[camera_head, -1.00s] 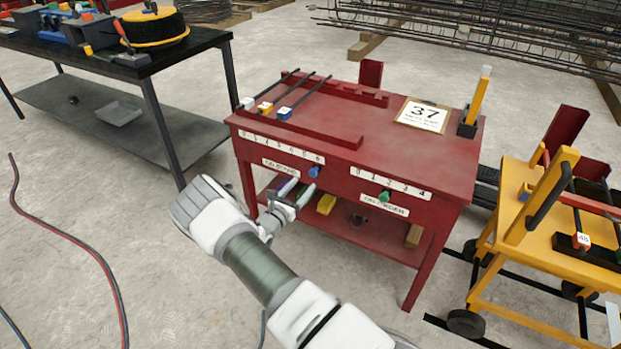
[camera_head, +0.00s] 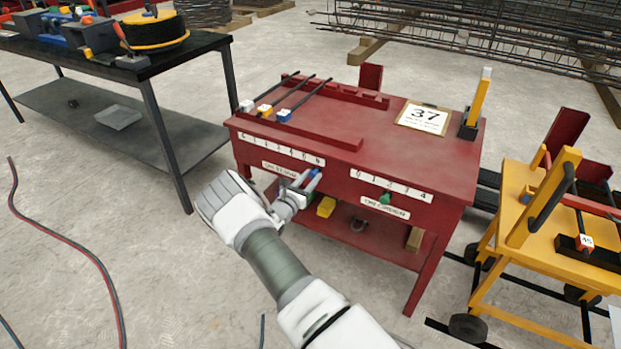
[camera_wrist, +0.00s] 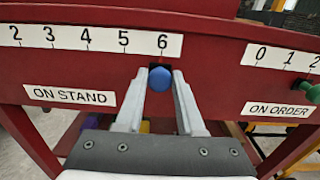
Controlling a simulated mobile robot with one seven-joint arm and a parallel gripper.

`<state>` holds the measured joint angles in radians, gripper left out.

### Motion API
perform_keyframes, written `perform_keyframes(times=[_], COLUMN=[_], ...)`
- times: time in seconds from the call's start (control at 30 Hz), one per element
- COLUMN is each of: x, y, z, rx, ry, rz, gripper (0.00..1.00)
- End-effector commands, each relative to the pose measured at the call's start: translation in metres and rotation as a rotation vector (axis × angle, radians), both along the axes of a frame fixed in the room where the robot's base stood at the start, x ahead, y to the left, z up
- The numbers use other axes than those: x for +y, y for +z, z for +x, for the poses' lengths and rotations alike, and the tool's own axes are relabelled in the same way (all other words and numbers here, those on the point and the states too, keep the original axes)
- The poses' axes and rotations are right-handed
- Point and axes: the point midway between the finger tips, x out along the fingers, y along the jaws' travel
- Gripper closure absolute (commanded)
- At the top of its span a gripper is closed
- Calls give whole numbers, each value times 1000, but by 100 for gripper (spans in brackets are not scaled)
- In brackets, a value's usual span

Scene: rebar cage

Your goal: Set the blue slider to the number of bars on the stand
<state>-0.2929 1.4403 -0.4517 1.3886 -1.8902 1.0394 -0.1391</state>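The blue slider (camera_wrist: 160,79) is a round knob on the front of the red stand (camera_head: 420,150), below the 6 at the right end of the "ON STAND" scale (camera_wrist: 85,40). My gripper (camera_wrist: 160,74) is open, with one fingertip on each side of the blue knob and very small gaps. Whether the fingers touch it is hard to tell. In the head view the gripper (camera_head: 309,180) is at the stand's front. Three dark bars (camera_head: 304,93) lie on the stand top, with white, yellow and blue end blocks (camera_head: 284,115).
A green knob (camera_head: 385,198) sits near 2 on the "ON ORDER" scale at right. A yellow cart (camera_head: 560,230) stands right, a black table (camera_head: 110,65) left. A yellow block (camera_head: 326,207) is on the lower shelf.

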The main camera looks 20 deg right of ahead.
Motion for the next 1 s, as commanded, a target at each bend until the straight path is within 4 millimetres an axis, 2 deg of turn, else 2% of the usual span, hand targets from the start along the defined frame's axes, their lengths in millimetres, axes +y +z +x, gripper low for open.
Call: perform_keyframes(times=[0.03,0.1,1.0], x=[0,0,0], y=[0,0,0], z=[0,0,-1], rx=[0,0,0], ry=[-1,-1,-2], rz=[0,0,0], gripper=[87,100,100])
